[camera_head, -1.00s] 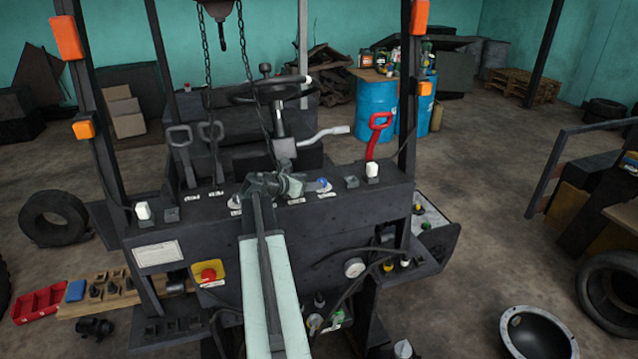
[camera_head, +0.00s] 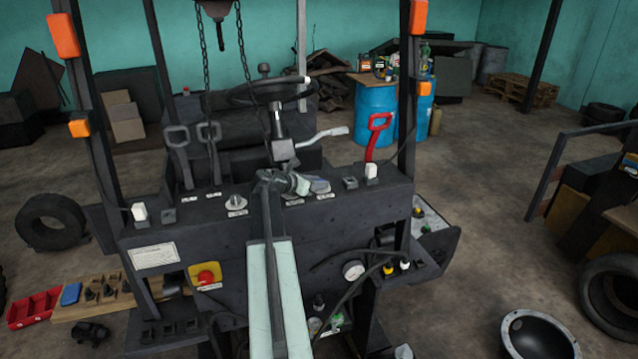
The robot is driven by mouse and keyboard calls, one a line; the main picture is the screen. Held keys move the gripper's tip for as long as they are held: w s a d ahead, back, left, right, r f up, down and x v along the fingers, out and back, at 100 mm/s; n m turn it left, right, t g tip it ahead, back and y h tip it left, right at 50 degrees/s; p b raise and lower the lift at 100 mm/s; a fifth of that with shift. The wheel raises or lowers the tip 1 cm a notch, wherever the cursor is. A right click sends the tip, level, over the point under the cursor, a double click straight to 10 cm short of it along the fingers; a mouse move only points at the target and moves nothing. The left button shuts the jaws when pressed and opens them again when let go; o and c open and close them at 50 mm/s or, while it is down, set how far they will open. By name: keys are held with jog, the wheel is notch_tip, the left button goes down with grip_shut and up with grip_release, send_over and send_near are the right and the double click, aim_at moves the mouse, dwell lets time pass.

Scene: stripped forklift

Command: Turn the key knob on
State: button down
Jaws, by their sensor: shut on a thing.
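The forklift's dark dashboard panel (camera_head: 340,212) carries a row of knobs and switches with small white labels. My gripper (camera_head: 316,186) is at the panel's top, right of its middle. It is shut on a knob at the spot where a small blue knob showed earlier. The jaws cover this knob, so its turn angle cannot be seen. A pale round knob (camera_head: 237,201) stands free to the left of my arm, with a label below it.
White rocker switches stand at the panel's left (camera_head: 139,213) and right (camera_head: 371,172). A red emergency button (camera_head: 206,276) is low on the front. The steering wheel (camera_head: 270,92), grey lever (camera_head: 322,134), red handle (camera_head: 376,135) and hanging chains are behind the panel.

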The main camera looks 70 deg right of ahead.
jog(key=shift+m+y, duration=0.3)
jog(key=c, duration=1)
grip_release()
jog(key=shift+o, duration=0.2)
jog(key=shift+g, duration=0.3)
jog(key=p+v, duration=0.3)
jog(key=v, duration=0.4)
jog(key=shift+w+a+r, duration=0.1)
jog(key=shift+a+r, duration=0.1)
jog(key=shift+w+a, duration=0.1)
jog(key=shift+a, duration=0.1)
jog(key=shift+f, duration=0.1)
